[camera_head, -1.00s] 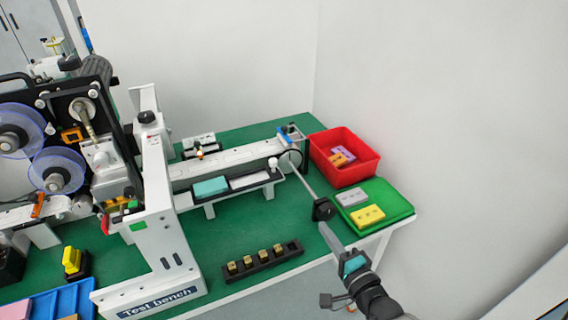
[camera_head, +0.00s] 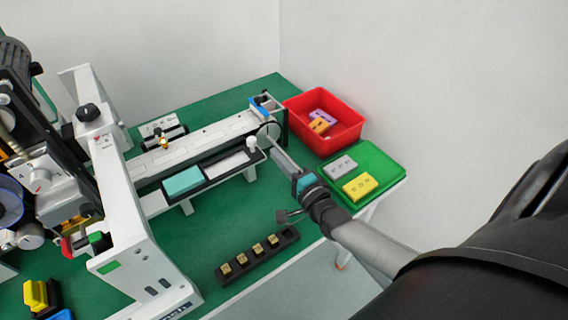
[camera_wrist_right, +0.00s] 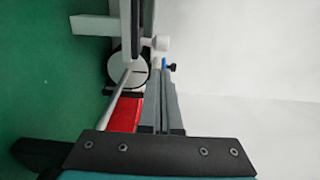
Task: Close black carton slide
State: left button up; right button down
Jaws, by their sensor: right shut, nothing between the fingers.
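The black carton slide (camera_head: 208,184) runs along the near side of the white conveyor. A teal block (camera_head: 183,181) lies in its left part, and its right part shows a pale flat area. A white knob (camera_head: 252,143) stands at its right end and also shows in the wrist view (camera_wrist_right: 160,43). My right gripper (camera_head: 272,150) is shut and empty, with its tips just right of the knob. In the wrist view the shut fingers (camera_wrist_right: 157,72) point at the knob; I cannot tell if they touch it. My left gripper is out of view.
A round disc (camera_head: 268,132) with a rod is at the conveyor's end. A red bin (camera_head: 345,137) and a green tray (camera_head: 393,167) with two blocks stand right of my gripper. A black rack (camera_head: 262,262) with several brass pieces lies in front. Green table between is clear.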

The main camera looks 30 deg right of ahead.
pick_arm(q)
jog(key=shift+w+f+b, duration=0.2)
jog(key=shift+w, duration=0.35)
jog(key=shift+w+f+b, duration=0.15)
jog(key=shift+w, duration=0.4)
pick_arm(e)
jog(key=w, duration=0.5)
jog(key=shift+w, duration=0.2)
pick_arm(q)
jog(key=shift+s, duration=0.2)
pick_arm(e)
jog(key=shift+a, duration=0.1)
